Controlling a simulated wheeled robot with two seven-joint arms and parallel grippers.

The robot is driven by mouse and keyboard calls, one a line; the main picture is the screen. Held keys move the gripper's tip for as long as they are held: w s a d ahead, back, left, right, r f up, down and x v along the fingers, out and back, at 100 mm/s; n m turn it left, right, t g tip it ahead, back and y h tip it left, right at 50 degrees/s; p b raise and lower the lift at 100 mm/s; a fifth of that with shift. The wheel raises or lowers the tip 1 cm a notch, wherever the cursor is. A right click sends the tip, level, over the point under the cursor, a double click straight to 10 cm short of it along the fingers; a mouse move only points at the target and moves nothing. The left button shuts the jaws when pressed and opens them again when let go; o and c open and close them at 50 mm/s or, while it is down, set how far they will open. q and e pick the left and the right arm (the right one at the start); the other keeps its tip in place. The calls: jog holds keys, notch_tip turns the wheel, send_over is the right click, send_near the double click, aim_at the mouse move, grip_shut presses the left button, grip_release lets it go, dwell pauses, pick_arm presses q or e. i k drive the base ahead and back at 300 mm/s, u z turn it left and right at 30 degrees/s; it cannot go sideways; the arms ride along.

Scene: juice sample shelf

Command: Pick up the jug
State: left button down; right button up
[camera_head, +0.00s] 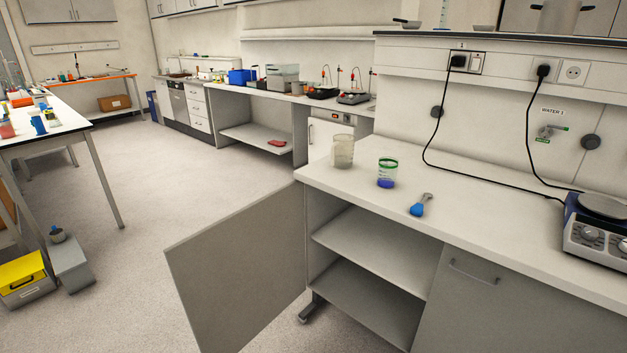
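A clear, greyish jug-like vessel (343,151) stands upright near the left end of the white bench top. I cannot make out a handle on it. A smaller clear cup (388,173) with a green rim and blue contents stands to its right, a little nearer. A grey vessel (557,19) stands on the high shelf at the top right, partly cut off by the picture's edge. I cannot tell for sure which of these is the jug. Neither of my grippers is in view.
A blue-ended tool (418,209) lies on the bench top (480,218). A stirrer-like device (600,230) stands at the right, with black cables behind. An open cabinet door (240,265) juts into the floor space. The floor (180,190) left of it is clear.

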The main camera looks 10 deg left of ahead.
aim_at(342, 149)
jog(key=u, duration=2.2)
jog(key=i, duration=3.4)
jog(key=z, duration=3.9)
jog(key=i, duration=0.45)
jog(key=u, duration=0.05)
